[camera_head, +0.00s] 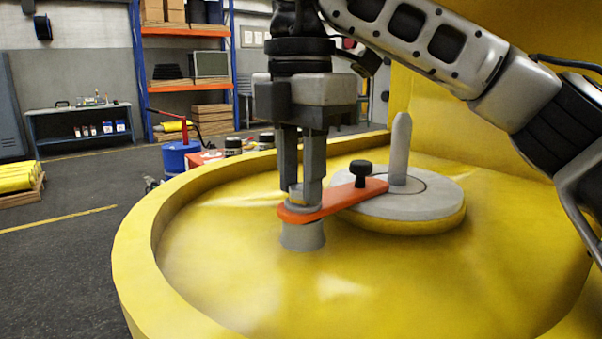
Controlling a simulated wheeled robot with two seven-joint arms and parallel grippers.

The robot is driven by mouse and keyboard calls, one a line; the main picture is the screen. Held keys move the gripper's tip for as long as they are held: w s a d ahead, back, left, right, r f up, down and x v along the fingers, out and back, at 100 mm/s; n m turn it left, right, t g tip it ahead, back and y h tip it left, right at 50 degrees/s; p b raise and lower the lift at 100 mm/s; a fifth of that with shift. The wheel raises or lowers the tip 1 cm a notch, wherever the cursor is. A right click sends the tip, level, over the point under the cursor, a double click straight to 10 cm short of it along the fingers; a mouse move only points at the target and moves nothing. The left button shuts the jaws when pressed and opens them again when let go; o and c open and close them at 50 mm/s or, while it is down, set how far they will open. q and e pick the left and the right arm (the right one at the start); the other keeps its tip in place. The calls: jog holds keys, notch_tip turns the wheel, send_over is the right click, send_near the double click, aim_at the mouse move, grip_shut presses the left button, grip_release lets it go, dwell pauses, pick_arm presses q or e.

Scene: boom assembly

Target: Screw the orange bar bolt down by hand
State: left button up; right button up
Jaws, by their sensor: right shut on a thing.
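The orange bar (342,198) lies flat, its left end over a short grey post (303,237) and its right end over the edge of a round grey disc (424,203). A black knob-headed bolt (360,172) stands upright near the bar's right end. My right gripper (302,199) points straight down at the bar's left end. It is shut on a small bolt head (297,192) there, mostly hidden between the fingers. My left gripper is not in view.
A grey pin (400,148) rises from the disc just right of the bar. The yellow housing's raised rim (150,265) curves around the left and back. The yellow floor in front is clear. Shelves and a blue drum (181,158) stand far behind.

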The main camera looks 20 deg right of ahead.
aim_at(300, 188)
jog(key=shift+r, duration=0.3)
jog(key=o, duration=1)
jog(key=shift+f, duration=0.15)
notch_tip(300, 188, up, 8)
jog(key=shift+f+p, duration=0.2)
jog(key=shift+p, duration=0.85)
